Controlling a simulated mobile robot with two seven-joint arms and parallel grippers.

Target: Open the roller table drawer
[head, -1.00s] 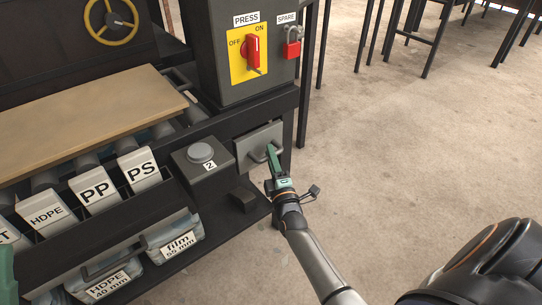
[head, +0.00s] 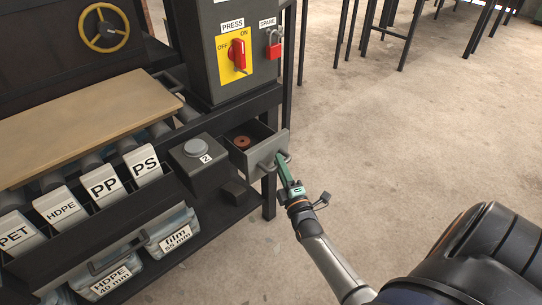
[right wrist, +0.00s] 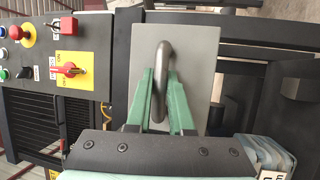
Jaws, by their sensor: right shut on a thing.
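The roller table drawer (head: 260,152) is pulled part way out from under the table's right end, below the press switch box. A reddish-brown round piece (head: 242,142) lies inside it. My right gripper (head: 281,161) is shut on the drawer's handle at the grey front panel. In the right wrist view the green fingers (right wrist: 160,100) lie on either side of the dark handle (right wrist: 162,80) in front of the grey panel (right wrist: 203,75). My left gripper does not show clearly in the head view.
A button box marked 2 (head: 205,163) stands just left of the drawer. The switch box (head: 233,60) with a red switch and padlock is above. Bins labelled PET, HDPE, PP and PS (head: 104,188) line the front. The floor at right (head: 400,150) is clear.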

